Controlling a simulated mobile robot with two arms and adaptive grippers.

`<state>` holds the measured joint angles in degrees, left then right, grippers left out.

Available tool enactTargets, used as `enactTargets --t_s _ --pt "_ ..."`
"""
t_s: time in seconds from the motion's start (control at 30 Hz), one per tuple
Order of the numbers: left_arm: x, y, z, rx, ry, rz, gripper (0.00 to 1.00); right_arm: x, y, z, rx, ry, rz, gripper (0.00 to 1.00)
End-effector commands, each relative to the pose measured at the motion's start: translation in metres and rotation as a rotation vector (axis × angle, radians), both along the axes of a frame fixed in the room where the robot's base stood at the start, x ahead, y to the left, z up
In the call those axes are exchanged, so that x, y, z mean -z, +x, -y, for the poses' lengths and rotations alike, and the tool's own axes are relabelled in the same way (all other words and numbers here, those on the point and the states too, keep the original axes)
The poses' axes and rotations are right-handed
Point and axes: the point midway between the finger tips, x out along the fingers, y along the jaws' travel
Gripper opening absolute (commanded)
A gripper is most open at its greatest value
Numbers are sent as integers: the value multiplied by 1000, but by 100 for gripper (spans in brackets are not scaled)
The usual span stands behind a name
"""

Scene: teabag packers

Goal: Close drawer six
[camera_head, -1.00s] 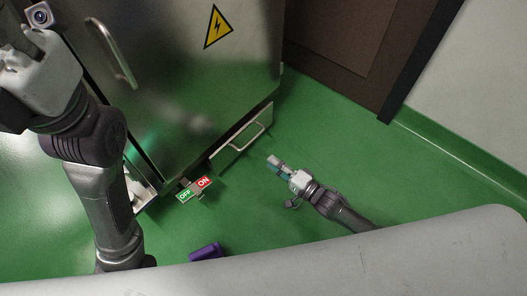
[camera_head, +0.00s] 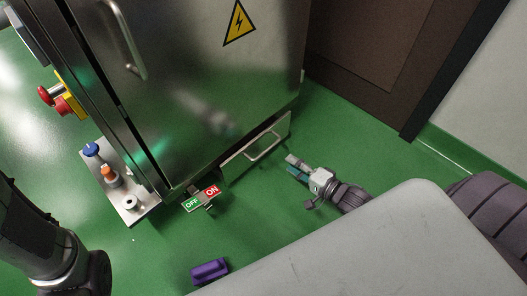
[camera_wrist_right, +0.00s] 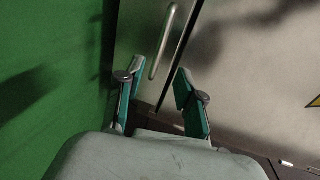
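A low metal drawer (camera_head: 238,163) with a bar handle (camera_head: 266,147) sits at the bottom of the steel cabinet. My right gripper (camera_head: 295,167) is just to the right of it in the head view, low over the floor, apart from the handle. In the right wrist view, the drawer front (camera_wrist_right: 138,38) and its handle (camera_wrist_right: 161,42) lie ahead of my right gripper (camera_wrist_right: 158,92). Its two green-padded fingers are spread with nothing between them. A narrow dark gap shows between the drawer front and the cabinet. My left gripper is out of view.
The steel cabinet (camera_head: 200,85) has a tall door handle (camera_head: 126,40). An OFF/ON sign (camera_head: 201,198) projects near its lower corner. A plate with knobs (camera_head: 138,203) and red buttons (camera_head: 62,105) are at left. A purple object (camera_head: 209,271) lies on open green floor (camera_head: 290,220).

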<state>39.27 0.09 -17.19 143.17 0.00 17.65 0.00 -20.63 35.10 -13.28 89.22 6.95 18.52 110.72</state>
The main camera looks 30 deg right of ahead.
Motion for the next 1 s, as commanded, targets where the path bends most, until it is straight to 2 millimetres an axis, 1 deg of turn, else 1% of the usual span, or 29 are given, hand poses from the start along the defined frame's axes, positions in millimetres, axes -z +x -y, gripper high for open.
enactTargets --t_s 0.03,0.3,0.4,0.5,0.7,0.97,1.0 --pt "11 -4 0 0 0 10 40 8 11 -4 -1 1 6 37" --pt "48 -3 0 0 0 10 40 20 65 -23 -1 0 5 37" --pt "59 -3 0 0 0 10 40 22 81 -28 -1 0 5 37" --pt "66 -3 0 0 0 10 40 24 93 -33 -1 0 3 37" --pt "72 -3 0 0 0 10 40 23 104 -37 -1 1 2 37" --pt "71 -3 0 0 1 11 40 22 105 -37 -1 1 1 37" --pt "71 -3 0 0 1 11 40 22 105 -37 -1 1 1 32"
